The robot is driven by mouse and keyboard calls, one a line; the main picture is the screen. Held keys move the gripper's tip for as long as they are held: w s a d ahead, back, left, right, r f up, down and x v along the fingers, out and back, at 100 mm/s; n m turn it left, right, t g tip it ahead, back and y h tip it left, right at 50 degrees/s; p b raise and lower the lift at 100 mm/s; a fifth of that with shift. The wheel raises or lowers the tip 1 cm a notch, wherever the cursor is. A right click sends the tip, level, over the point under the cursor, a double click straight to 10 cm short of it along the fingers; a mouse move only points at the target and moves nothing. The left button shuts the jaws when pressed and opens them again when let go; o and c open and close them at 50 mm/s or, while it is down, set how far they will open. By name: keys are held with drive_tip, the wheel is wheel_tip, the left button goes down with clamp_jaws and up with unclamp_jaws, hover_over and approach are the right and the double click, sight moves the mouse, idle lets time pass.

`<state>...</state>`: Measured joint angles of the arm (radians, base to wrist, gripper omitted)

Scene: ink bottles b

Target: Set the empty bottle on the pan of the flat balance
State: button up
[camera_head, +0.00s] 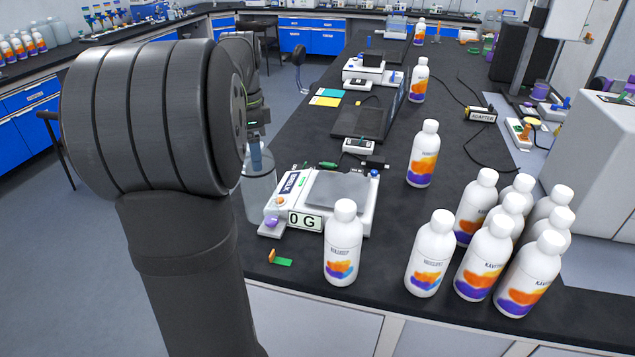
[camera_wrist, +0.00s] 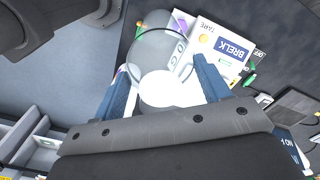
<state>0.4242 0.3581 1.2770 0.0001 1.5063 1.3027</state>
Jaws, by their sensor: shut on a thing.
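The empty bottle (camera_head: 258,196) is clear and see-through. In the head view it hangs upright to the left of the flat balance, partly behind my arm. My gripper (camera_head: 257,158) is shut on its top. In the wrist view, the blue fingers of my gripper (camera_wrist: 166,82) sit either side of the bottle's white cap (camera_wrist: 158,90), with the clear body (camera_wrist: 150,50) beyond. The flat balance (camera_head: 358,222) is white and reads 0 G. Its grey pan (camera_head: 338,190) is bare. The balance (camera_wrist: 210,42) also shows beside the bottle in the wrist view.
A white printed bottle (camera_head: 343,248) stands close in front of the balance, another (camera_head: 423,155) to its right. Several more crowd the right front corner. A laptop (camera_head: 372,118) and a second balance (camera_head: 372,72) lie behind on the black bench (camera_head: 330,280).

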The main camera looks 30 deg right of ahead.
drive_tip(key=s+d+r, duration=0.2)
drive_tip(key=s+d, duration=0.1)
drive_tip(key=d, duration=0.7)
drive_tip(key=s+d+r, duration=0.2)
drive_tip(key=d+r, duration=0.1)
drive_tip(key=d, duration=0.6)
drive_tip(key=s+d+r, duration=0.2)
drive_tip(key=s+d, duration=0.1)
drive_tip(key=d, duration=0.7)
drive_tip(key=w+a+f, duration=0.3)
drive_tip(key=w+f, duration=0.7)
drive_tip(key=w, duration=0.1)
drive_tip(key=shift+a+f, duration=0.3)
drive_tip(key=shift+f, duration=0.1)
drive_tip(key=o, duration=1.2)
drive_tip(key=shift+f, duration=0.15)
drive_tip(key=shift+o, duration=0.2)
wheel_tip(320, 180, up, 12)
